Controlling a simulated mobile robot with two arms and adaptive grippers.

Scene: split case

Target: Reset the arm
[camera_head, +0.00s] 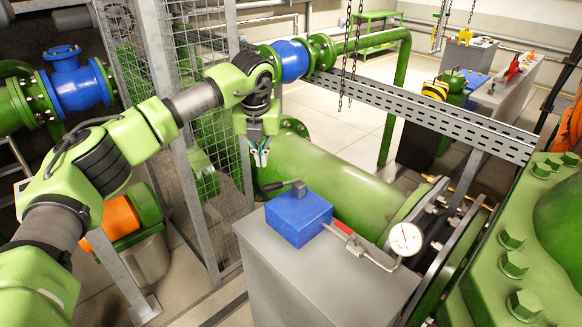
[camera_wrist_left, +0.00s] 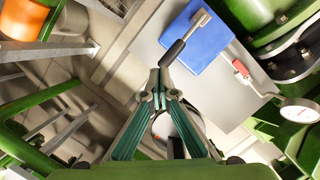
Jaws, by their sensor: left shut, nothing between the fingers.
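My left arm (camera_head: 120,150) comes in from the left in the head view and bends down at its wrist. My left gripper (camera_head: 260,158) points down, with its fingers shut and empty, beside the mesh fence and above the left back of the grey cabinet. In the left wrist view the gripper (camera_wrist_left: 163,78) has its fingertips together. My right gripper does not show.
The blue block (camera_head: 298,218) sits on the grey cabinet (camera_head: 330,285). A dial gauge (camera_head: 405,239) with a red-handled part stands at its right. A mesh fence (camera_head: 205,110), green pipes (camera_head: 330,180) and a perforated rail (camera_head: 430,112) surround it. Chains hang at the back.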

